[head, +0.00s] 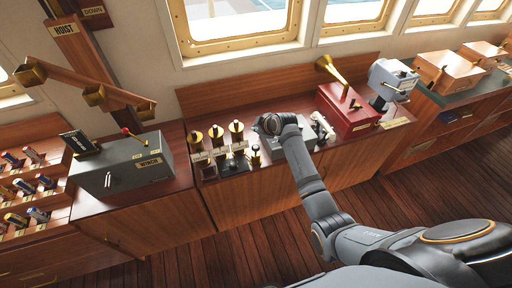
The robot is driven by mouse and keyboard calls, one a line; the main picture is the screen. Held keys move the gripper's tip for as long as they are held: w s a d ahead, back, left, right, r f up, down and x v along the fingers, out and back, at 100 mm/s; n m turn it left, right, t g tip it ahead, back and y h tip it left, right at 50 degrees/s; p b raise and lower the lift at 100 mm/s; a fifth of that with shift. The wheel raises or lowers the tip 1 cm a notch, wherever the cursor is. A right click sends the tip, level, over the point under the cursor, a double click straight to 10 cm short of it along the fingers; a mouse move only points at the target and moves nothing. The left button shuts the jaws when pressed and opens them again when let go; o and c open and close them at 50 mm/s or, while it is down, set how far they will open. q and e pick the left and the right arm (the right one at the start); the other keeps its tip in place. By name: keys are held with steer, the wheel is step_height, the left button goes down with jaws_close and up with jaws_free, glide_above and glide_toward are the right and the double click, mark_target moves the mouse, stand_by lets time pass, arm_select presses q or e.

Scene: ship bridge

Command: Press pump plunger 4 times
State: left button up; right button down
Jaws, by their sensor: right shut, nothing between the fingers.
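My right arm reaches in from the lower right, and its gripper (270,124) is over the middle of the wooden counter (228,185). The gripper is shut with nothing between its fingers. It is above a grey plate (283,144), which it and my arm partly cover. I cannot make out a pump plunger clearly; what lies directly under the gripper is hidden, and I cannot tell if it touches anything. My left gripper is not in view.
Several brass-topped fittings (216,132) stand left of the gripper. A small brass-topped post (256,156) is close by. A grey winch box (124,166) is at left.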

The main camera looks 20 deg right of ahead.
mark_target(256, 148)
steer(key=shift+f, duration=0.15)
step_height(256, 148, down, 8)
steer(key=b, duration=0.7)
steer(key=shift+f+b, duration=0.3)
steer(key=shift+b, duration=0.1)
steer(key=shift+f, duration=0.1)
stand_by(0.6)
steer(key=shift+f, duration=0.3)
steer(key=shift+f+b, duration=1.05)
steer(key=shift+f, duration=0.6)
stand_by(1.2)
stand_by(0.4)
steer(key=shift+r+p, duration=2)
steer(key=shift+r, duration=0.05)
steer(key=shift+r, duration=0.1)
